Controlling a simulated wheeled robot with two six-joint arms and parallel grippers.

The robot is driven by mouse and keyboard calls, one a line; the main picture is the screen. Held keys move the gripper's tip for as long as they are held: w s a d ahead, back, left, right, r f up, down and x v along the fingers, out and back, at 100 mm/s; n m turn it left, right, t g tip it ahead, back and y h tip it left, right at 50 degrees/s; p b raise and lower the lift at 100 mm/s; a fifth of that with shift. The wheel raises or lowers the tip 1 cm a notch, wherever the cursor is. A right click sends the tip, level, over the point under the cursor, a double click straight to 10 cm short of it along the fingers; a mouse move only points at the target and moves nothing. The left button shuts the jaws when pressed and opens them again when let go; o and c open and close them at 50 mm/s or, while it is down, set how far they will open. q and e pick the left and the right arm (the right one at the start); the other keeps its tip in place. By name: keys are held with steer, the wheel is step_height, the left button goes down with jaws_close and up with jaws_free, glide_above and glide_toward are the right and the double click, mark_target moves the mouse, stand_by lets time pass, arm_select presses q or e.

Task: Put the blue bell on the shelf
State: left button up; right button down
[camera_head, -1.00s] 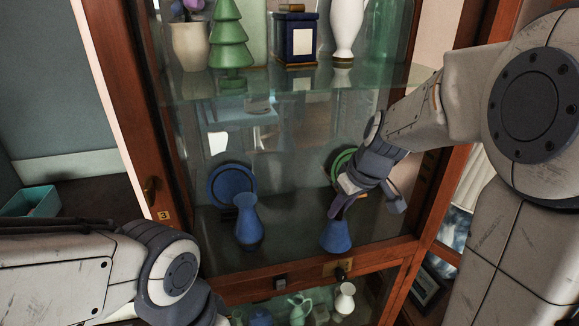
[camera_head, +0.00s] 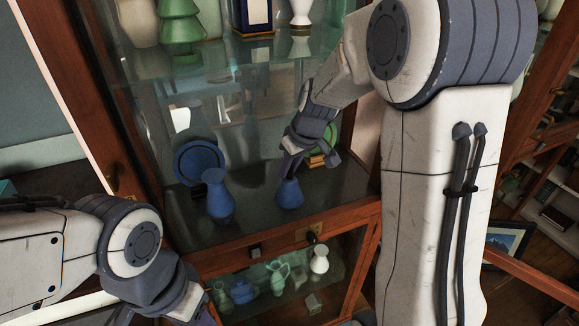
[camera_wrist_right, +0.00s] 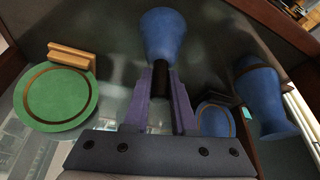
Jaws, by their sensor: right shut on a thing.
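The blue bell (camera_head: 289,194) is inside the glass cabinet, right of a blue vase (camera_head: 219,197). My right gripper (camera_head: 293,165) reaches in from the right and is shut on the bell's handle. In the right wrist view the bell (camera_wrist_right: 162,36) flares out beyond the fingertips (camera_wrist_right: 160,76), which pinch its dark handle. The bell hangs mouth down, close to the cabinet shelf (camera_head: 256,216); whether its rim touches the shelf I cannot tell. My left gripper (camera_head: 192,308) is low at the front, outside the cabinet, partly cut off, its jaws unclear.
A blue plate (camera_head: 199,160) stands behind the vase. A green plate (camera_wrist_right: 60,95) on a wooden stand is beside my right gripper. A glass shelf above holds a green tree ornament (camera_head: 181,30) and other pieces. A lower compartment holds a white vase (camera_head: 319,259) and several vessels.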

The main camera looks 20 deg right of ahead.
steer(key=c, duration=0.7)
jaws_free()
steer(key=shift+f, duration=0.1)
steer(key=shift+c, duration=0.2)
